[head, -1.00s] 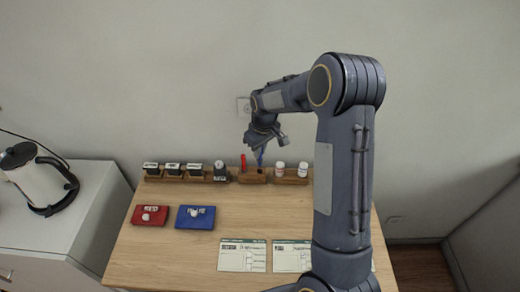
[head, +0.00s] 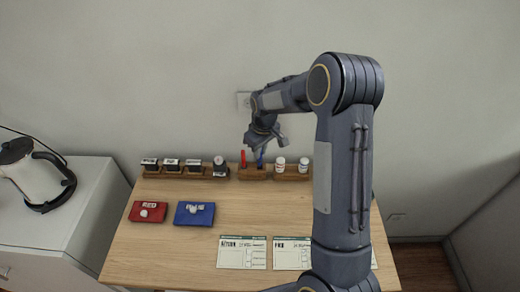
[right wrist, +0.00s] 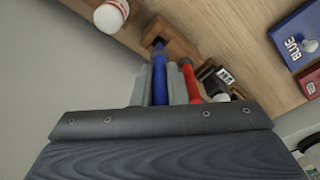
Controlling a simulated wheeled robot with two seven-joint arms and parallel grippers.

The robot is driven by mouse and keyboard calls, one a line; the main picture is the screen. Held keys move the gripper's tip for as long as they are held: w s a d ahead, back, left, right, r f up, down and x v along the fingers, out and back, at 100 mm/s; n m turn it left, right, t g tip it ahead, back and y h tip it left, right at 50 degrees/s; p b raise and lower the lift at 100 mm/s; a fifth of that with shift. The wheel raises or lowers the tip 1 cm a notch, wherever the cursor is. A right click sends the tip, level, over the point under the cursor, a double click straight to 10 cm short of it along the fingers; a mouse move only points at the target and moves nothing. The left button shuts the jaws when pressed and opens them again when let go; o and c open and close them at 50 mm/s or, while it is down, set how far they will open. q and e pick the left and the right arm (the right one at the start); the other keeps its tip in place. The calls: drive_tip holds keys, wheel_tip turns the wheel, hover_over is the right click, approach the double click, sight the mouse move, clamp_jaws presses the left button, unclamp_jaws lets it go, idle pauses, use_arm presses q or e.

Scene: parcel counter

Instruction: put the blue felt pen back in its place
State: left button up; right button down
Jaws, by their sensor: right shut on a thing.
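My right gripper (head: 264,143) is shut on the blue felt pen (head: 260,158), above the wooden pen holder (head: 250,174) at the back of the counter. In the right wrist view the blue pen (right wrist: 160,82) stands between the two grey fingers. Its lower end is at the holder's dark square hole (right wrist: 157,42); how deep it sits I cannot tell. The red felt pen (head: 243,159) stands in the holder just left of the blue one, and it shows close beside the fingers in the right wrist view (right wrist: 190,82). My left gripper is not in view.
Several stamps (head: 172,165) stand in a rack left of the holder, and two white bottles (head: 304,165) stand right of it. Red (head: 146,218) and blue (head: 180,218) ink pads and paper forms (head: 241,262) lie in front. The counter's middle is clear.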

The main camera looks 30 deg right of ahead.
drive_tip(key=shift+f+b, duration=1.25)
drive_tip(key=shift+f, duration=0.45)
drive_tip(key=c, duration=1.6)
unclamp_jaws()
drive_tip(key=shift+c, duration=0.2)
drive_tip(key=shift+s+r+p, duration=0.15)
drive_tip(key=shift+r+p, duration=0.75)
drive_tip(key=shift+r, duration=0.45)
drive_tip(key=shift+s+r+p, duration=0.15)
drive_tip(key=shift+r+p, duration=0.7)
drive_tip(key=shift+r, duration=0.45)
drive_tip(key=shift+o, duration=0.2)
drive_tip(key=o, duration=0.5)
